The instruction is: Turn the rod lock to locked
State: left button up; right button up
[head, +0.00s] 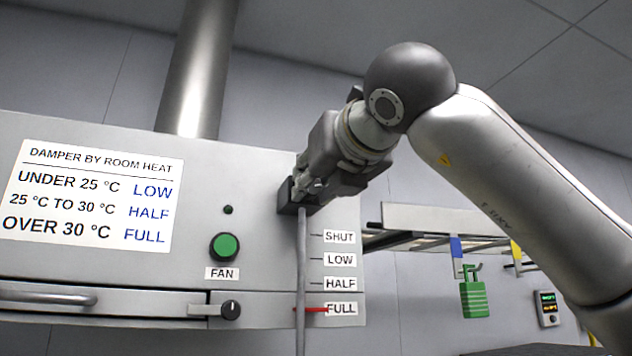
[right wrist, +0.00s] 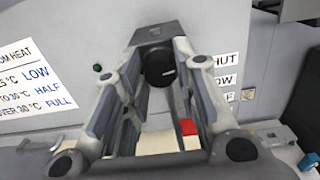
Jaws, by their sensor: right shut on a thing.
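The rod lock (head: 285,209) is a dark block with a round black knob (right wrist: 160,68), fixed on the grey cabinet front at the top of a vertical grey rod (head: 301,262). My right gripper (head: 308,188) is at the block, shut on the knob. In the right wrist view its two fingers (right wrist: 152,80) reach either side of the knob. The fingers hide much of the lock in the head view, and no locked or unlocked mark can be read. A red pointer (head: 313,310) on the rod stands at the FULL label. My left gripper is not in view.
The cabinet (head: 270,160) carries a damper sign (head: 90,195), a green fan button (head: 224,247), a small black latch knob (head: 231,310) and a bar handle (head: 45,297). At right are a rack with a green padlock (head: 473,300) and a small meter (head: 548,309).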

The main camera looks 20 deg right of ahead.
jog(key=n, duration=0.3)
jog(key=shift+n, duration=0.3)
jog(key=n, duration=0.4)
jog(key=shift+n, duration=0.3)
jog(key=shift+a+f+n+p, duration=0.1)
jog(key=shift+n+p, duration=1)
jog(key=shift+n, duration=3)
jog(key=o, duration=1)
jog(key=shift+o, duration=0.2)
jog(key=shift+s, duration=0.1)
jog(key=s, duration=1.1)
jog(key=shift+s+d, duration=0.2)
jog(key=shift+s, duration=0.2)
